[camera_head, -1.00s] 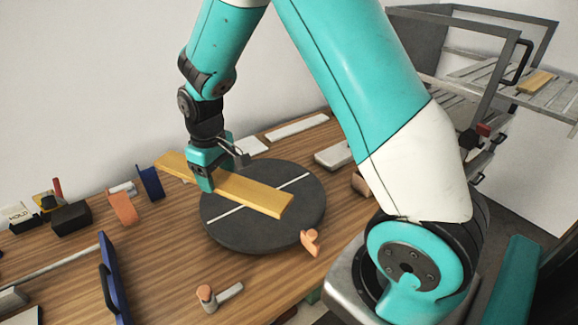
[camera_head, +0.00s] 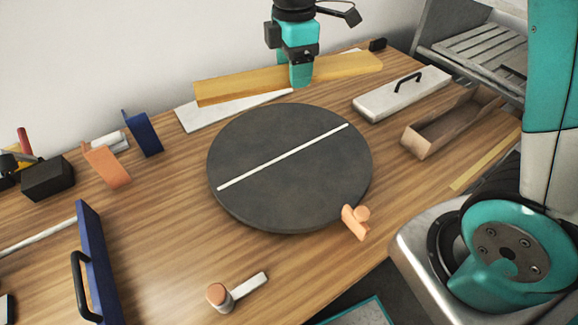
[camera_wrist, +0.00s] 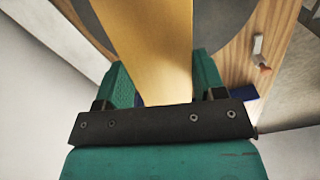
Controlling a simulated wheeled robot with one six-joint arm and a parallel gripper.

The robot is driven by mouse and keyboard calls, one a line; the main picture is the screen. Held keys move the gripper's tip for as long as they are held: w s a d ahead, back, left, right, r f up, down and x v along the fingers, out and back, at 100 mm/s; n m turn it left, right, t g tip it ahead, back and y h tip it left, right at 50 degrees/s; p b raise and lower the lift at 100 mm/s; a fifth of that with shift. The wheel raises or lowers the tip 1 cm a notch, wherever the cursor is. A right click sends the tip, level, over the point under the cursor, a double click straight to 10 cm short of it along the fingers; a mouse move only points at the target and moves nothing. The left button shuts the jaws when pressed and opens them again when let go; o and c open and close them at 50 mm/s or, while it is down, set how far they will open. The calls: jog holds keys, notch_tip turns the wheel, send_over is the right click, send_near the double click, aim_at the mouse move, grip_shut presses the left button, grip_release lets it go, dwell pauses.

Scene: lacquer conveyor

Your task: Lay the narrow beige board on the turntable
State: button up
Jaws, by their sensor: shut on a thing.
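The narrow beige board (camera_head: 230,85), yellowish and long, is held crosswise in my gripper (camera_head: 301,78) beyond the far edge of the turntable. In the wrist view the board (camera_wrist: 145,40) runs between the two green fingers of my gripper (camera_wrist: 155,88), which is shut on it. The turntable (camera_head: 270,195) is a round dark grey disc with a white line across it. Nothing lies on its top. The board appears raised above a white flat panel (camera_head: 200,115) at the back; the exact height cannot be told.
An orange peg-like piece (camera_head: 355,222) sits at the turntable's right front edge. A white lidded box (camera_head: 400,92) and an open brown tray (camera_head: 430,135) stand to the right. A blue handled panel (camera_head: 95,260), orange bracket (camera_head: 107,165) and blue bracket (camera_head: 143,133) stand left.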

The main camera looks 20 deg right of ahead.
aim_at(289, 153)
jog(key=shift+s+a+f+n+b, duration=0.15)
jog(key=shift+a+n+b, duration=0.1)
jog(key=shift+n, duration=0.35)
jog(key=shift+s+a+r+n+b, duration=0.1)
jog(key=shift+s+a+n+b, duration=0.1)
jog(key=shift+n, duration=0.4)
notch_tip(289, 153, down, 20)
jog(key=shift+a+r, duration=0.1)
jog(key=shift+r, duration=0.05)
jog(key=o, duration=1.1)
notch_tip(289, 153, up, 12)
jog(key=r, duration=0.1)
jog(key=s+a+r+m+y, duration=0.1)
jog(key=s+r+m, duration=0.2)
jog(key=s, duration=0.4)
jog(key=s+a+r+m+y, duration=0.1)
jog(key=s+a+r+m, duration=0.1)
jog(key=s+r+m, duration=0.2)
jog(key=s+a+r+m+y, duration=0.1)
jog(key=s+m, duration=0.4)
jog(key=s, duration=0.6)
jog(key=shift+a+r+m+y, duration=0.2)
jog(key=shift+r+y, duration=0.1)
jog(key=shift+r, duration=0.35)
jog(key=shift+a+r+m+y, duration=0.2)
jog(key=shift+r+y, duration=0.1)
jog(key=shift+r, duration=0.3)
